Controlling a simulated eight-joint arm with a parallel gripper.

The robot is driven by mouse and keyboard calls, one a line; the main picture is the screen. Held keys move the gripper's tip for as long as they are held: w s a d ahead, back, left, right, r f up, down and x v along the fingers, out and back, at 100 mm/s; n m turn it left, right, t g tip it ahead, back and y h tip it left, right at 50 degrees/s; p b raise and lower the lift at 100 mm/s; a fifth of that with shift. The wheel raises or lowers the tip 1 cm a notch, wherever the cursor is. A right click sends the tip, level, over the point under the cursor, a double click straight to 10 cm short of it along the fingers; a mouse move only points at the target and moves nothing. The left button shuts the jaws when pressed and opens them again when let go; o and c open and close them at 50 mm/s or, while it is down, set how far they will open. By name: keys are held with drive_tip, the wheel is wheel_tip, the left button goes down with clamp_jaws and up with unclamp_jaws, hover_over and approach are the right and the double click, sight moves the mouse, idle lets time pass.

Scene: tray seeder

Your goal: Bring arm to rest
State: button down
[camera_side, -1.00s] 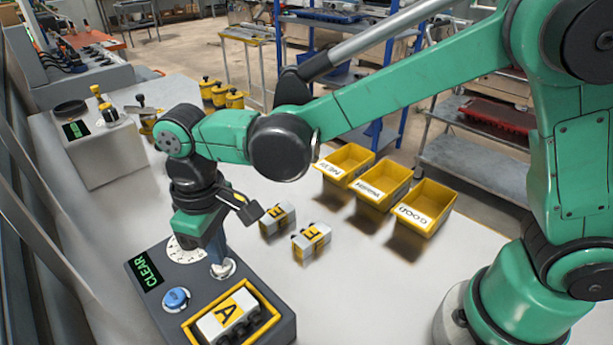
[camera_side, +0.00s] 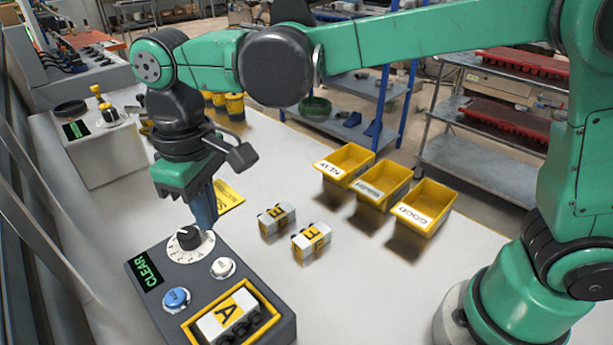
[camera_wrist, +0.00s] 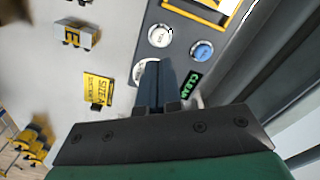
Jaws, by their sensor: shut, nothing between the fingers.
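My gripper (camera_side: 205,212) is shut and empty, pointing down above the far edge of the grey control box (camera_side: 150,318). The wrist view shows its closed fingertips (camera_wrist: 155,66) over the dial's edge, hiding part of it. The box carries a black-knobbed dial (camera_side: 188,238), a white button (camera_side: 223,267), a blue button (camera_side: 176,298) and a green CLEAR display (camera_side: 147,273). A block marked A (camera_side: 213,324) sits in the yellow-framed recess at its front. My arm reaches across from the right.
Two white-and-yellow E blocks (camera_side: 276,219) (camera_side: 312,241) stand on the white table (camera_side: 390,290). Three yellow labelled bins (camera_side: 346,166) (camera_side: 382,186) (camera_side: 424,207) stand behind. A flat yellow sign (camera_side: 229,198) lies beyond the gripper. A second box with a display (camera_side: 92,152) stands at the far left.

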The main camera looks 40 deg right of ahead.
drive_tip(key=s+d+m+t, duration=0.2)
drive_tip(key=d+m+t, duration=0.1)
drive_tip(key=d, duration=0.6)
drive_tip(key=s+d+f+m+t, duration=0.1)
drive_tip(key=s+d+m+t, duration=0.2)
drive_tip(key=d, duration=0.7)
drive_tip(key=shift+d+t, duration=0.25)
drive_tip(key=shift+t, duration=0.35)
